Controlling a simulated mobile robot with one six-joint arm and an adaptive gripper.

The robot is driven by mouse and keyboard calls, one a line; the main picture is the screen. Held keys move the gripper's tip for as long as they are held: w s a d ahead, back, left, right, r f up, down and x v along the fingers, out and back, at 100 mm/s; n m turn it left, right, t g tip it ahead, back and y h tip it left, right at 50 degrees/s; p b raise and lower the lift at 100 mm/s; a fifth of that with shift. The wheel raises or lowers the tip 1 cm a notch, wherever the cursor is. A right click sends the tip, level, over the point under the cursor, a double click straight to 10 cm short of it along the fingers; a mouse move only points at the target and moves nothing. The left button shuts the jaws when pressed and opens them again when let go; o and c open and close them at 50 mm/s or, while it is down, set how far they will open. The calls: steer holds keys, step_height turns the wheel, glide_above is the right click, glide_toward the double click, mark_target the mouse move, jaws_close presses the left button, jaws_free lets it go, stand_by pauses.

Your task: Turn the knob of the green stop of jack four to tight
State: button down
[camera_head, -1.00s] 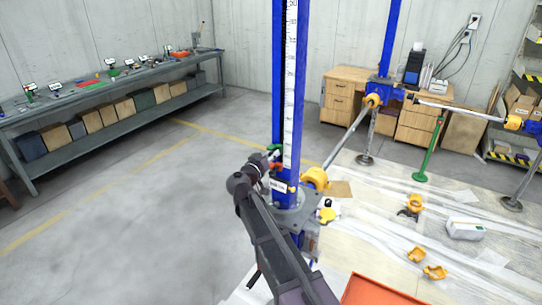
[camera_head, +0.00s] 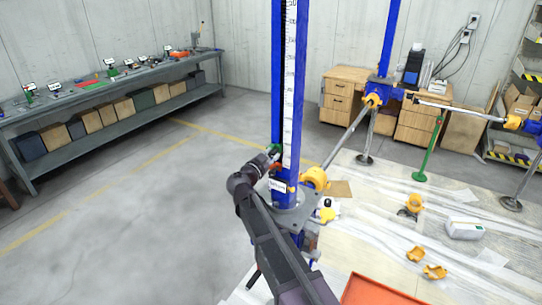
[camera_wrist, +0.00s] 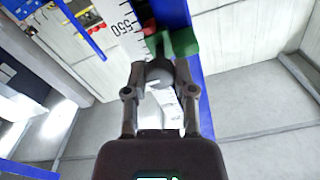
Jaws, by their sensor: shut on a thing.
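The jack is a tall blue column (camera_head: 276,80) with a white measuring scale (camera_head: 290,90). Its green stop (camera_head: 276,148) is clamped on the column in the head view and shows as a green block (camera_wrist: 184,42) at the top of the wrist view. A dark round knob (camera_wrist: 159,71) sits just below the green block in the wrist view. My gripper (camera_wrist: 160,75) has its two fingers on either side of this knob, shut on it. In the head view my gripper (camera_head: 268,158) is at the column, beside the green stop. The knob's exact turn cannot be told.
A small white label (camera_head: 277,186) is on the column below the stop. A yellow fitting (camera_head: 314,178) and a bar stand right of the column. An orange tray (camera_head: 378,291) is at the front. A workbench (camera_head: 110,85) runs along the left wall, with open floor before it.

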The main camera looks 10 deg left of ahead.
stand_by(0.4)
steer(key=shift+c, duration=2.1)
jaws_free()
steer(key=shift+w, duration=0.1)
steer(key=v, duration=1.2)
